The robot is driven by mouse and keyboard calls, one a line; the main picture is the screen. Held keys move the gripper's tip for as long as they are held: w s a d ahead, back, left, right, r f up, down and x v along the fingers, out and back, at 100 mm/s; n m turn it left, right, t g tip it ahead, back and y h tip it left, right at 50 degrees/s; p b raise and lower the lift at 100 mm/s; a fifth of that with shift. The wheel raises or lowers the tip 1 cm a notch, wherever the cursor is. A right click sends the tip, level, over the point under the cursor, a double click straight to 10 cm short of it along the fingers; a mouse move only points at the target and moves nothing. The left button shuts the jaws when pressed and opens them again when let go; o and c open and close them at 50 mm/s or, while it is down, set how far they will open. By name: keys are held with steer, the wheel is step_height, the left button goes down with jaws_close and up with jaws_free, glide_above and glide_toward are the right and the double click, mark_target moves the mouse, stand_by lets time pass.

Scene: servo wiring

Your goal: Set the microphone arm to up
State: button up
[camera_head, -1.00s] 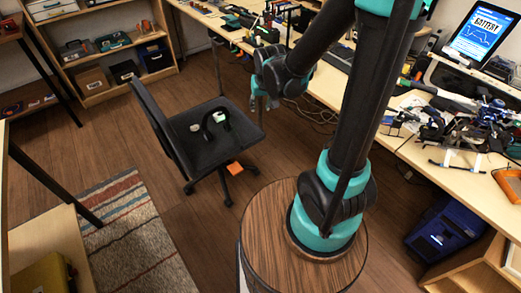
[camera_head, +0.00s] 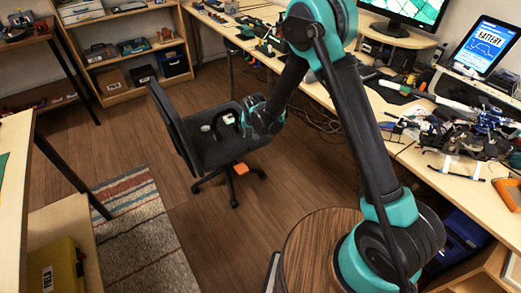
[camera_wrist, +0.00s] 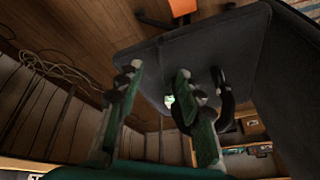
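A black headset (camera_head: 222,121) with pale ear pads lies on the seat of a dark office chair (camera_head: 212,153). The headset also shows in the wrist view (camera_wrist: 226,98), beyond my right finger, which partly covers it. I cannot make out a microphone arm on it or how it is set. My gripper (camera_head: 262,120) is at the right side of the seat in the head view, close to the headset. In the wrist view my gripper (camera_wrist: 157,74) has its two fingers apart with nothing between them.
The chair backrest (camera_head: 172,125) stands left of the headset. A long cluttered workbench (camera_head: 415,160) runs along the right, with cables below it. A striped rug (camera_head: 140,235) and open wood floor lie in front; a shelf (camera_head: 128,95) stands at the back.

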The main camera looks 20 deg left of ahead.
mark_target(249, 148)
steer(key=x, duration=1.7)
steer(key=shift+w+f, duration=0.1)
steer(key=shift+f, duration=0.15)
steer(key=shift+c, duration=0.6)
jaws_close()
